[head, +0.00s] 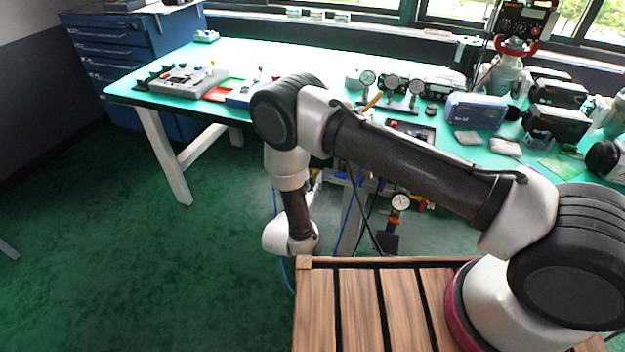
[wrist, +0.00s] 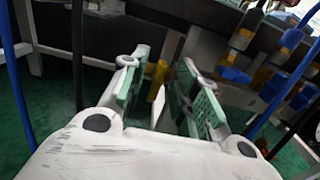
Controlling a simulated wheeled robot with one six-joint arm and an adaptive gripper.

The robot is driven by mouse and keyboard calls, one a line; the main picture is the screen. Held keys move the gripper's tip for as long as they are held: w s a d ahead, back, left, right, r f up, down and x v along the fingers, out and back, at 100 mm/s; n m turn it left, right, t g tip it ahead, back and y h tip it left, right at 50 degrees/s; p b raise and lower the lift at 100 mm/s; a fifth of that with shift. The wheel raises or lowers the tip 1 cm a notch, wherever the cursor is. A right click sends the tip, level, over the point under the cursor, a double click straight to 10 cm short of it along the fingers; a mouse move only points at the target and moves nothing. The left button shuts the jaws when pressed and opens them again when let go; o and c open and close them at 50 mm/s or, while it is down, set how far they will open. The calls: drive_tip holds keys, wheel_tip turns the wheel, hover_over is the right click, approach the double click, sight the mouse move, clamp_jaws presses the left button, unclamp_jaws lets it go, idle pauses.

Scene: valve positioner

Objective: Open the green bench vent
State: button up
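My gripper (wrist: 160,66) is open in the wrist view, its two green-padded fingers spread apart and pointing at the pipework under the bench. A thin pale plate with a yellow edge (wrist: 157,84) shows between the fingers; I cannot tell whether it touches either one. I cannot pick out the green bench vent with certainty in either view. In the head view my wrist hangs low in front of the bench, and the gripper's fingers are hidden there.
Blue-handled valves with yellow fittings (wrist: 235,75) sit close right of the fingers. Blue hoses run on both sides. The green-topped bench (head: 290,56) carries gauges and instruments. A pressure gauge (head: 400,203) hangs below it. The floor at left is clear.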

drive_tip(key=shift+w+d, duration=0.1)
drive_tip(key=shift+w, duration=0.05)
clamp_jaws()
idle(0.4)
drive_tip(key=m, duration=0.6)
drive_tip(key=f+m, duration=0.1)
drive_tip(key=m, duration=0.5)
drive_tip(key=d+m, duration=0.1)
drive_tip(key=m, duration=0.4)
drive_tip(key=shift+s+d+f+m, duration=0.15)
drive_tip(key=shift+s+m, duration=0.1)
drive_tip(key=shift+m, duration=0.15)
